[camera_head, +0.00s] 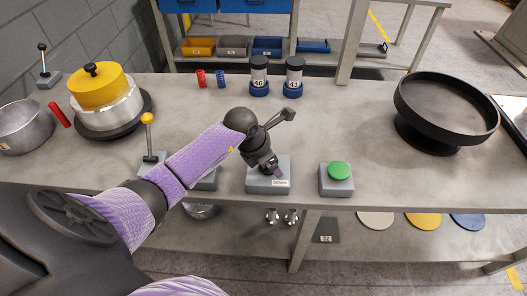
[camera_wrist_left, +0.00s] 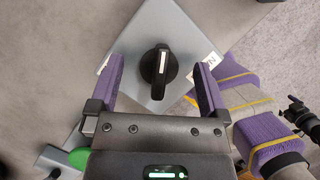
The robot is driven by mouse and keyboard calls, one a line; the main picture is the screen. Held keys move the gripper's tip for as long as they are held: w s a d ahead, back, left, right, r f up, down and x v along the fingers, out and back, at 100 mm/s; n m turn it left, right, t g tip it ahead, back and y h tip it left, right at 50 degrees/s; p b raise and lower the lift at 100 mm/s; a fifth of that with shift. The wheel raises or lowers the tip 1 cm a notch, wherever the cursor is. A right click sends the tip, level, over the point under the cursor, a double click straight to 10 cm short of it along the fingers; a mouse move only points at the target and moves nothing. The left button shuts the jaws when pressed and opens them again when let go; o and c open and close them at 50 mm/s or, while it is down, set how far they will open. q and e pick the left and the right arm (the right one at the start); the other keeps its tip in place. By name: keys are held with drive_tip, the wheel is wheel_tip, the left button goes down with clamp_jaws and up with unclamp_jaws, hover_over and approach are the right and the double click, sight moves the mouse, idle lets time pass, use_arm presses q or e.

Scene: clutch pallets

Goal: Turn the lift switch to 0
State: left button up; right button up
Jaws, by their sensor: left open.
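The lift switch is a grey box (camera_head: 255,186) near the table's front edge, with a white label on its front. In the left wrist view its black knob (camera_wrist_left: 158,73) carries a white line that runs nearly up and down in the picture. My left gripper (camera_head: 277,171) is over the box, its purple fingers apart. In the left wrist view the open fingers (camera_wrist_left: 160,80) stand on either side of the knob, with gaps between. A finger partly covers the labels on the box. In the head view the gripper hides the knob. My right gripper is not in view.
A green button (camera_head: 338,170) on a grey box stands just right of the switch. A yellow-knobbed lever (camera_head: 148,120) stands to the left. A black round dish (camera_head: 446,105) is at the right, two jars (camera_head: 259,75) at the back. The middle right tabletop is clear.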

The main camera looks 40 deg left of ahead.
use_arm(q)
drive_tip(key=shift+w+f, duration=0.15)
drive_tip(key=shift+f, duration=0.1)
drive_tip(key=c, duration=1.3)
drive_tip(key=shift+m+h, duration=0.3)
drive_tip(key=shift+m, duration=0.6)
clamp_jaws()
drive_tip(key=m, duration=0.2)
drive_tip(key=m+g+h, duration=0.1)
drive_tip(key=m, duration=0.1)
drive_tip(key=shift+r+m+g, duration=0.1)
drive_tip(key=shift+m+g, duration=0.2)
drive_tip(key=o, duration=1.3)
unclamp_jaws()
drive_tip(key=shift+d, duration=0.1)
drive_tip(key=p+v, duration=0.2)
drive_tip(key=v, duration=0.7)
drive_tip(key=shift+s+a+r+p, duration=0.25)
drive_tip(key=shift+s+a+p, duration=0.05)
